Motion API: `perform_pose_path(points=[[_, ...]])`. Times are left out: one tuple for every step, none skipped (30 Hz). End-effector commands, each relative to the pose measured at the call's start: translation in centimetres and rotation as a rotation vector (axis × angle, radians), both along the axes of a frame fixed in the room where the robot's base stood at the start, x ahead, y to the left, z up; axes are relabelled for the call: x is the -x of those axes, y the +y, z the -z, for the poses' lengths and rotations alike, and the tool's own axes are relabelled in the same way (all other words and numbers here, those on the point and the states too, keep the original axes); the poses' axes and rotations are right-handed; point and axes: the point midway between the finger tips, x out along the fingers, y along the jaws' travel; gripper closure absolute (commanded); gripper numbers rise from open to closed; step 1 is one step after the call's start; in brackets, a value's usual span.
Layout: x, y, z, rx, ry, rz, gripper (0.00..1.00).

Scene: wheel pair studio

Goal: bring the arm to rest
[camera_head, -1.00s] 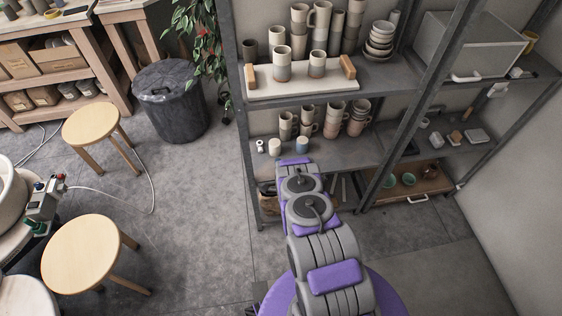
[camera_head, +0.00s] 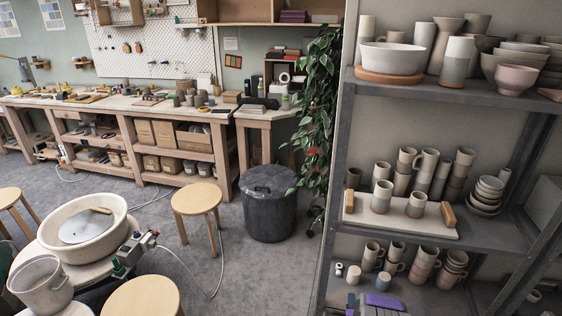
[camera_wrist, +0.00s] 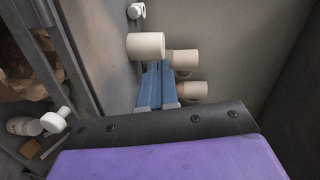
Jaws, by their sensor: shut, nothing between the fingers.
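My gripper (camera_wrist: 157,82) shows in the wrist view as two blue fingers side by side, shut with nothing between them. A pale cylinder (camera_wrist: 145,46) stands just past the fingertips; I cannot tell whether they touch it. Two pale mugs, an upper one (camera_wrist: 186,60) and a lower one (camera_wrist: 194,90), are just right of the fingers.
The grey shelf unit (camera_head: 335,170) holds bowls, vases and several mugs. A board with two mugs (camera_head: 385,220) sits on its middle shelf. A dark bin (camera_head: 269,205), a leafy plant (camera_head: 318,100), stools and a pottery wheel (camera_head: 85,228) stand left. Grey floor lies open between them.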

Motion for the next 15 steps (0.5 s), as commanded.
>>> perform_pose_path(points=[[-1.3, 0.2, -1.4, 0.021, 0.028, -0.009, 1.00], [-1.7, 0.3, -2.0, 0.036, 0.050, -0.014, 1.00], [-2.4, 0.5, -2.7, 0.054, 0.082, -0.023, 1.00], [-2.7, 0.6, -3.3, 0.067, 0.105, -0.029, 1.00], [-3.1, 0.8, -3.8, 0.081, 0.130, -0.036, 1.00], [-3.6, 1.1, -4.7, 0.099, 0.158, -0.047, 1.00], [-3.9, 1.3, -5.2, 0.113, 0.182, -0.055, 1.00], [-4.2, 1.5, -5.8, 0.127, 0.205, -0.063, 1.00], [-4.6, 1.7, -6.8, 0.146, 0.231, -0.075, 1.00], [-4.7, 1.9, -7.3, 0.160, 0.256, -0.085, 1.00], [-4.9, 2.1, -8.0, 0.174, 0.277, -0.094, 1.00], [-5.1, 2.4, -8.9, 0.192, 0.307, -0.107, 1.00], [-5.1, 2.6, -9.5, 0.206, 0.329, -0.118, 1.00], [-5.1, 2.8, -10.1, 0.219, 0.353, -0.129, 1.00], [-5.1, 3.1, -11.1, 0.237, 0.380, -0.142, 1.00]])
